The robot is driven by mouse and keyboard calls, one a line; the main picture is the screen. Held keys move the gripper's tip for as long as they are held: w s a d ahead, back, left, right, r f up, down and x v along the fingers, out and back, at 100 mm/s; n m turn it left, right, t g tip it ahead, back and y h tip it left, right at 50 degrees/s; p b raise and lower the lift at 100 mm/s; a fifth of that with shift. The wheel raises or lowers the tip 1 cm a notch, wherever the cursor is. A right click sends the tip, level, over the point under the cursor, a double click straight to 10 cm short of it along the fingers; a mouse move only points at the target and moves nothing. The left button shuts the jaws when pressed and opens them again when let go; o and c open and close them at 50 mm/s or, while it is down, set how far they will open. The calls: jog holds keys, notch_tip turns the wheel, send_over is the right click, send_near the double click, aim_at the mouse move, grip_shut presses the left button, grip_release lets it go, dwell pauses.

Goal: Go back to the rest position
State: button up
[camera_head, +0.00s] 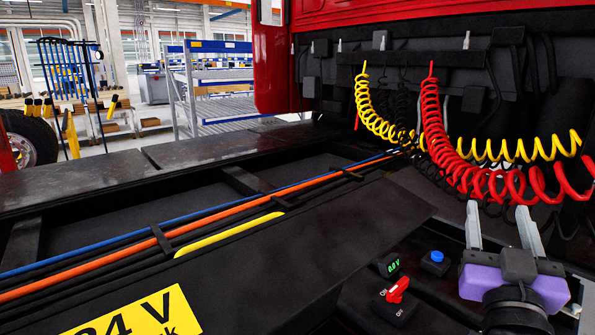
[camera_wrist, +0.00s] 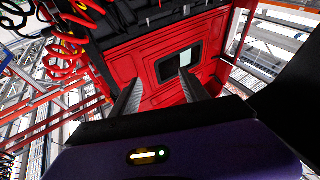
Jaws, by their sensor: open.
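My gripper (camera_head: 501,224) is at the lower right of the head view, with its purple body below and two grey fingers pointing up. The fingers stand apart with nothing between them. In the wrist view the fingers of my gripper (camera_wrist: 160,95) also stand apart, with the red truck cab (camera_wrist: 150,60) beyond them. A red rotary switch (camera_head: 397,289), a blue button (camera_head: 437,257) and a small green-lit voltage display (camera_head: 393,266) sit on the dark chassis just left of my gripper. My gripper touches none of them.
Coiled red (camera_head: 437,130) and yellow (camera_head: 372,108) hoses hang behind the red cab (camera_head: 390,14), beyond my gripper. A dark cover with a yellow 24 V label (camera_head: 140,318) lies at front left. Blue and orange lines (camera_head: 110,270) run along the chassis. A wheel (camera_head: 28,140) stands at far left.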

jog(key=s+a+f+n+t+y, duration=0.2)
jog(key=s+a+f+n+y, duration=0.9)
jog(key=f+y, duration=0.15)
jog(key=s+a+f+m+g+h, duration=0.1)
jog(key=s+f+m+g, duration=0.2)
jog(key=s+f, duration=0.5)
jog(key=s+a+f+m+g+h, duration=0.1)
jog(key=s+f+m+g, duration=0.2)
jog(key=s+f, duration=0.6)
jog(key=s, duration=0.8)
jog(key=shift+g, duration=0.4)
